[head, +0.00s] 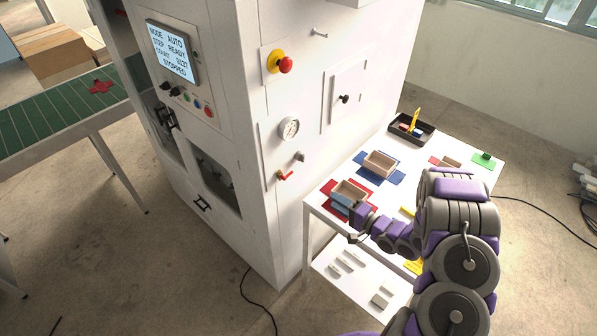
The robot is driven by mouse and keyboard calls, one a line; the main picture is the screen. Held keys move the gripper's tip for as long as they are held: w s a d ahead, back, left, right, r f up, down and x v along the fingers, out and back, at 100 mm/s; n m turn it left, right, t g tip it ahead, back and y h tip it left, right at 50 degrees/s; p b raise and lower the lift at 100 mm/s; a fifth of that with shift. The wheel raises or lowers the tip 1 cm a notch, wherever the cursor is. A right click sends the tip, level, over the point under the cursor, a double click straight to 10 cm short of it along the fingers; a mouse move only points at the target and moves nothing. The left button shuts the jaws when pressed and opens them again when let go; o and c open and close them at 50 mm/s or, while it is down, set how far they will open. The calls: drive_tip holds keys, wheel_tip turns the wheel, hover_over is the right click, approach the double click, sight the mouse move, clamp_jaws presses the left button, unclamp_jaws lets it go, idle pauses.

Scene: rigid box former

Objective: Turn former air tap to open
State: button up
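The air tap (285,176) is a small red lever on the white side panel of the former, below the round pressure gauge (289,128). The lever looks tilted, close to level; I cannot tell its exact setting. A small grey fitting (300,157) sits just above and to the right of it. My gripper (354,222) is to the right of and below the tap in the picture, near the front left of the white table, by a blue box. It is apart from the tap. Its fingers are small and dark, and I cannot tell whether they are open.
The white table (462,182) beside the former carries open boxes (379,164), coloured mats and a black tray (411,130). A red emergency button (286,65) sticks out above the gauge. The screen (171,52) reads MODE AUTO, STEP READY and STOPPED. A green conveyor (60,106) stands left.

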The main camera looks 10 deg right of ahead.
drive_tip(key=p, duration=0.3)
approach(291, 174)
drive_tip(key=shift+m+t+y, duration=0.3)
drive_tip(key=shift+y, duration=0.1)
drive_tip(key=x, duration=0.5)
drive_tip(key=f+x, duration=0.1)
drive_tip(key=x, duration=0.2)
drive_tip(key=shift+d, duration=0.1)
drive_tip(key=shift+c, duration=0.2)
clamp_jaws()
